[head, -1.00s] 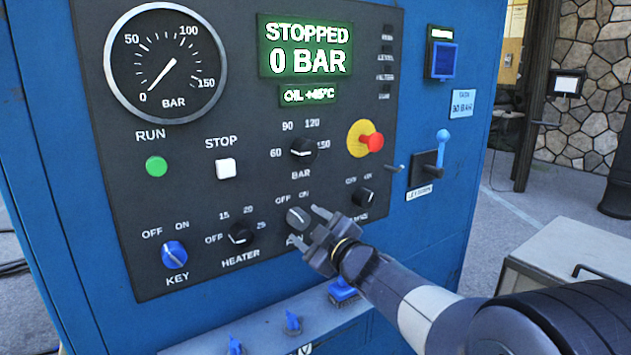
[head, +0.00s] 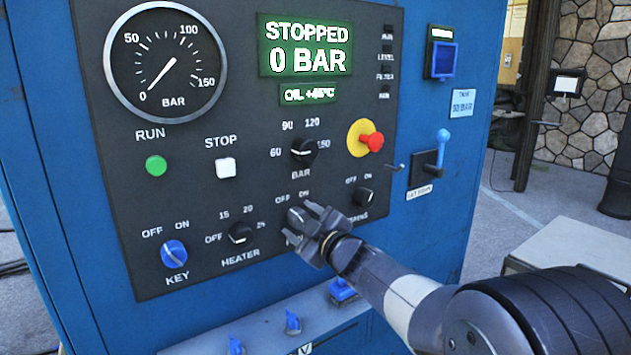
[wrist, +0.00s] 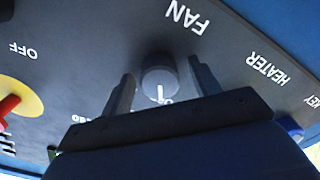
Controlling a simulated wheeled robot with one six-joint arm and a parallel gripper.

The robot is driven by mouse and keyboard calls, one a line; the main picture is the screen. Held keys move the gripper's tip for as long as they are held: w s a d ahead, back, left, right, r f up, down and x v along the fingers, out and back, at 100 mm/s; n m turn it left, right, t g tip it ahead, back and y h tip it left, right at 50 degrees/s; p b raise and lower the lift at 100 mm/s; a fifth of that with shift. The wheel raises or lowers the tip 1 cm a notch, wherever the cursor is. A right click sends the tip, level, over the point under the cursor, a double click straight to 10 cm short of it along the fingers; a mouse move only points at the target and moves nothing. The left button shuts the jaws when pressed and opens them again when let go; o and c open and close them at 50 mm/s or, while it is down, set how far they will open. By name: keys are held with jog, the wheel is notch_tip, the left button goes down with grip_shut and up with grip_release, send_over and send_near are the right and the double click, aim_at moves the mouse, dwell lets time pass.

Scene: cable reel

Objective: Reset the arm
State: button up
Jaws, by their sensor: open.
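My gripper (head: 299,220) is open in front of the control panel (head: 225,110), at the lower middle. Its two fingers stand on either side of a dark round knob with OFF and ON marks above it. In the head view the fingers partly hide this knob. In the wrist view the knob (wrist: 159,80) sits between the spread fingers (wrist: 162,95), with a gap on each side, beside the FAN label. A white mark shows on the knob's face. I cannot tell how deep the fingers reach around it.
Close by are the heater knob (head: 240,233), another off/on knob (head: 363,196), the BAR knob (head: 303,151) and the red emergency button (head: 371,141). A ledge with blue valve handles (head: 292,322) lies below. The display (head: 305,47) reads STOPPED, 0 BAR.

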jog(key=shift+s+d+r+m+p, duration=0.1)
jog(key=shift+m+p, duration=0.25)
jog(key=shift+m, duration=0.25)
jog(key=shift+s+r+m+p, duration=0.1)
jog(key=shift+m+p, duration=0.25)
jog(key=shift+m, duration=0.25)
jog(key=m+p, duration=0.2)
jog(key=m, duration=0.1)
jog(key=m+p, duration=0.4)
jog(key=m, duration=0.2)
jog(key=v, duration=1)
jog(key=shift+s+d+f+m, duration=0.2)
jog(key=shift+s+d+m, duration=0.05)
jog(key=shift+s+m, duration=0.05)
